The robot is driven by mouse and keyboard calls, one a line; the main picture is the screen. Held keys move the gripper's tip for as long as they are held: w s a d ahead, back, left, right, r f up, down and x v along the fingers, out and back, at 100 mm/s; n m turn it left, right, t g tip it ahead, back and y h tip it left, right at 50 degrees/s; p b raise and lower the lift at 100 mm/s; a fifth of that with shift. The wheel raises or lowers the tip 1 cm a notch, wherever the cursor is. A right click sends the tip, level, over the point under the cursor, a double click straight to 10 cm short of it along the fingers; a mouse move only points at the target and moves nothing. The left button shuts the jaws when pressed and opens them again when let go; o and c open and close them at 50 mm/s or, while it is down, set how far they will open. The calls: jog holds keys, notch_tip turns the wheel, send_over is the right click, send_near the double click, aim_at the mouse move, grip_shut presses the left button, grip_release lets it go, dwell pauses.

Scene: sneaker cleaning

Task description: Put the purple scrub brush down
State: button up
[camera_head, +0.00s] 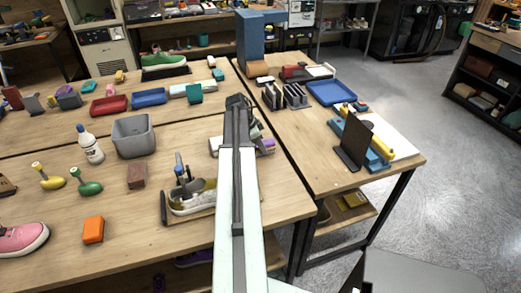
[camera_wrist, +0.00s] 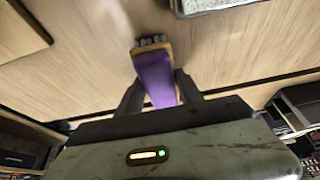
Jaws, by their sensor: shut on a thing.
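The purple scrub brush (camera_wrist: 152,70) is between the two dark fingers of my gripper (camera_wrist: 159,87) in the wrist view. The gripper is shut on its purple body. Its tan end with grey bristles points away from the gripper, over a wooden tabletop (camera_wrist: 85,60). I cannot tell how high the brush is above the wood. In the head view my arm reaches over the front table (camera_head: 130,220) and hides most of the gripper. A small purple patch (camera_head: 268,145) shows just right of the arm; I cannot tell if it is the held brush.
A white sneaker (camera_head: 190,200) stands on a board left of my arm. A grey bin (camera_head: 133,136), white bottle (camera_head: 90,145) and brown block (camera_head: 137,176) stand farther left. A gap separates this table from the right table (camera_head: 330,180), which holds a blue tray (camera_head: 330,93).

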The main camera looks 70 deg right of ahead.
jog(key=shift+f, duration=0.15)
jog(key=o, duration=1.2)
jog(key=shift+r, duration=0.4)
jog(key=p+v, duration=1.1)
jog(key=shift+r, duration=0.4)
